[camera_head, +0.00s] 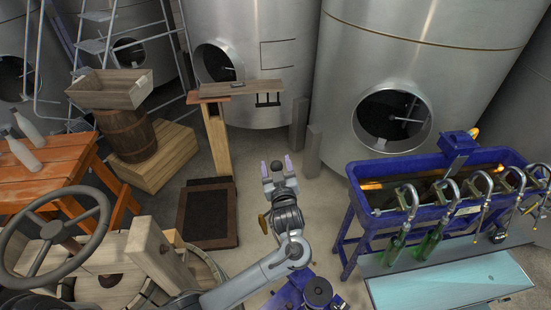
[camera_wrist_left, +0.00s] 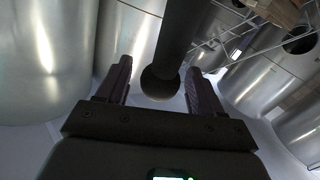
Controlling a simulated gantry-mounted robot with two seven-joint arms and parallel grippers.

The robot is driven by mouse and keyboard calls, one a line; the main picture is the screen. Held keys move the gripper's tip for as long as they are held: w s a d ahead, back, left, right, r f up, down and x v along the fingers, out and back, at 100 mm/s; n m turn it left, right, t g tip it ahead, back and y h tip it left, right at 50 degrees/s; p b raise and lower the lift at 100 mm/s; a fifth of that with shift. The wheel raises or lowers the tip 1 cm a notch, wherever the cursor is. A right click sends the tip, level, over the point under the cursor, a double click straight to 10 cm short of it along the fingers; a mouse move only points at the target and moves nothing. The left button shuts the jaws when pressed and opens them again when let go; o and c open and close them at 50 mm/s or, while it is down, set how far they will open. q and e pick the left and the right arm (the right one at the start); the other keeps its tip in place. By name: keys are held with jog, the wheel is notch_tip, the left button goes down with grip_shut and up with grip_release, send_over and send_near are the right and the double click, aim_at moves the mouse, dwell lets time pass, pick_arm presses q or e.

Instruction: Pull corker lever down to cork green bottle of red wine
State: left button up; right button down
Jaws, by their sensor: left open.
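My left gripper (camera_head: 278,167) is open in the middle of the head view, fingers pointing away from me. In the left wrist view a dark rod with a rounded end (camera_wrist_left: 160,82), looking like the lever, reaches down between the open fingers; I cannot tell whether it touches them. I cannot make this rod out clearly in the head view. Green bottles (camera_head: 430,243) stand tilted under the spouts of the blue filler (camera_head: 360,220) at the right. The corker itself and a bottle in it are not clearly visible. My right gripper is not in view.
A wooden stand (camera_head: 217,140) with a dark base plate is left of the gripper. A handwheel (camera_head: 100,215) and barrel are at lower left. An orange table (camera_head: 60,165) holds pale bottles. Large steel tanks (camera_head: 420,60) line the back. Floor beside the gripper is clear.

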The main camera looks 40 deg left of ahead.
pick_arm(q)
jog(key=shift+x, duration=1)
jog(key=shift+c, duration=0.3)
grip_shut()
